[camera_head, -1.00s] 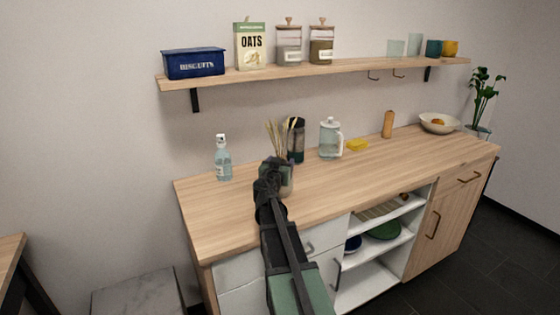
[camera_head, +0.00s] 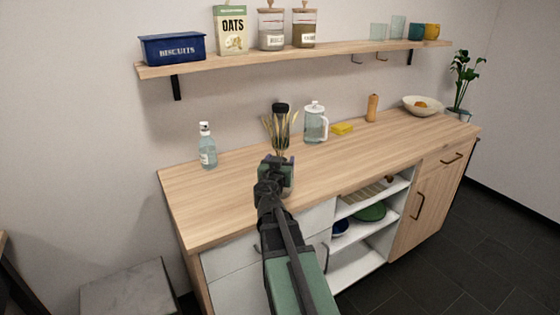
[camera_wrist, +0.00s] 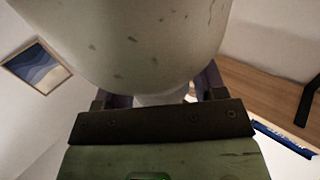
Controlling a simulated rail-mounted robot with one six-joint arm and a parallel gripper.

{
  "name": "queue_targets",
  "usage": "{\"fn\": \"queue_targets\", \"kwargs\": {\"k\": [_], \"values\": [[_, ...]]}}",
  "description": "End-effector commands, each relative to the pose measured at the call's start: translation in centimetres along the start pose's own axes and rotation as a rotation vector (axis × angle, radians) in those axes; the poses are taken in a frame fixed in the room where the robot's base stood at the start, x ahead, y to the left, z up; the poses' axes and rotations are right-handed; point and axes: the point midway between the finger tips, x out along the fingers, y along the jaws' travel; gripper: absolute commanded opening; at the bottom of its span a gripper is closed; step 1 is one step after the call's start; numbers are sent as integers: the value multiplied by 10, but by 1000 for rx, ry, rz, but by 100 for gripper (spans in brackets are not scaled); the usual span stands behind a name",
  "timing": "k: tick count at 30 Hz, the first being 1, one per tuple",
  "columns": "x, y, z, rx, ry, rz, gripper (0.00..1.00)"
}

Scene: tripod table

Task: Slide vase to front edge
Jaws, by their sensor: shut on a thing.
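In the wrist view the vase (camera_wrist: 150,40) fills the top middle as a large pale speckled body between the fingers of my gripper (camera_wrist: 155,98). The base of the vase cannot be seen clearly.
A clear bottle (camera_head: 207,150) stands to the left. A yellow sponge (camera_head: 342,128), a wooden mill (camera_head: 372,108) and a bowl (camera_head: 423,106) are farther right. A shelf (camera_head: 300,54) hangs above.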

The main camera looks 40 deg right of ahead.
Motion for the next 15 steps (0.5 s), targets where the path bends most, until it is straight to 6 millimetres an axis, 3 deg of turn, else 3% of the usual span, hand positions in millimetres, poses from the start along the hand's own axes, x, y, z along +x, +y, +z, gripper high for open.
{"fn": "queue_targets", "kwargs": {"k": [3,4,9,15], "values": [[0,0,0,0,0,0,27],[0,0,0,0,0,0,69],[0,0,0,0,0,0,94],[0,0,0,0,0,0,94]]}}
